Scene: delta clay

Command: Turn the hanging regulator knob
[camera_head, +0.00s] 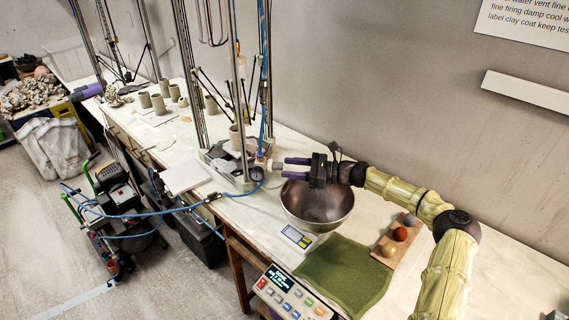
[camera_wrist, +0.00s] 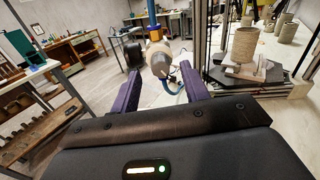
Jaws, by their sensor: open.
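The regulator hangs on a blue hose beside the printer frame. Its pale, rounded knob (camera_head: 275,166) faces my gripper in the head view. In the wrist view the knob (camera_wrist: 158,58) appears between and beyond the two purple fingers, with a brass-coloured part above it and a dark round gauge (camera_wrist: 133,56) on its left. My gripper (camera_head: 284,167) is open and empty, its fingers pointing left at the knob. In the wrist view the fingers of the gripper (camera_wrist: 161,78) stand apart on either side of the knob. I cannot tell whether the fingertips reach around it.
A metal bowl (camera_head: 318,207) stands below my gripper. The printer's metal uprights (camera_head: 239,110) rise just left of the regulator. A scale (camera_head: 298,237), green cloth (camera_head: 345,275) and board with balls (camera_head: 391,249) lie nearer. A clay cup (camera_wrist: 244,46) stands on the printer bed.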

